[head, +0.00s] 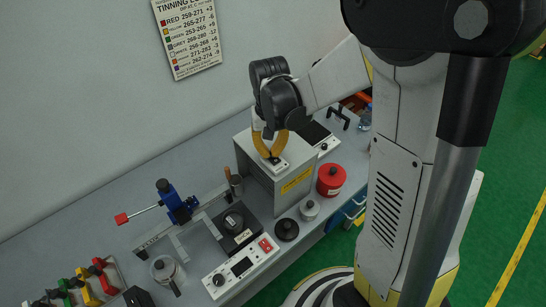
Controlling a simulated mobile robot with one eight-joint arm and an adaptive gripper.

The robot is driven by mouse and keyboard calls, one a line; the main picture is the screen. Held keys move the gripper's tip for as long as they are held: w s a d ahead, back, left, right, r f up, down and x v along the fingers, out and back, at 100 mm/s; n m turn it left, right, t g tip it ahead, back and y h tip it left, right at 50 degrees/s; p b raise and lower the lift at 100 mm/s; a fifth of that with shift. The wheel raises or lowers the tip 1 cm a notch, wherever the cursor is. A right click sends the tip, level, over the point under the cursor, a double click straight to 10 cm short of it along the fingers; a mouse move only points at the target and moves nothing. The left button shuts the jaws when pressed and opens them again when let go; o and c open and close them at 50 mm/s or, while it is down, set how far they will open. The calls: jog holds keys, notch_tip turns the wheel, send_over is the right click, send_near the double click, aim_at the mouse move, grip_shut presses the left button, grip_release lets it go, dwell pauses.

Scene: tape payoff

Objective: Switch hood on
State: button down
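A grey box-shaped unit (258,176) with a yellow label (296,181) stands on the bench, and I take it to be the hood. A small light plate (280,168) with a dark part, which looks like the switch, is on its top. My gripper (272,156) points down over this plate. Its two yellow fingers bow outward and come together at the tips, so it looks shut, with nothing seen held. The tips are at or just above the plate; I cannot tell if they touch it. The switch's position is hidden or too small to read.
A control box (240,267) with a red switch is at the bench front. Near it are a red canister (331,179), a small grey pot (310,209), a dark round item (287,229) and a blue clamp (174,201). A tinning chart (188,36) hangs on the wall.

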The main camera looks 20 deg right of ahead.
jog(key=shift+r+p, duration=2.35)
jog(key=shift+r, duration=1.15)
jog(key=shift+f, duration=0.1)
jog(key=shift+s+f+b, duration=0.2)
jog(key=shift+b, duration=0.7)
jog(key=s+f+t+b, duration=0.1)
jog(key=s+b, duration=0.1)
jog(key=b, duration=0.1)
jog(key=s+f+t+b, duration=0.1)
jog(key=s+b, duration=0.1)
jog(key=b, duration=0.2)
jog(key=s+n+t+b, duration=0.1)
jog(key=b, duration=0.3)
jog(key=shift+s+f, duration=0.4)
jog(key=s+f+n+t+b, duration=0.1)
jog(key=s+f+t+b, duration=0.3)
jog(key=b, duration=0.5)
notch_tip(320, 180, down, 2)
jog(key=s, duration=0.2)
jog(key=shift+s+f+b, duration=0.2)
jog(key=shift+s+b, duration=0.1)
jog(key=shift+b, duration=0.05)
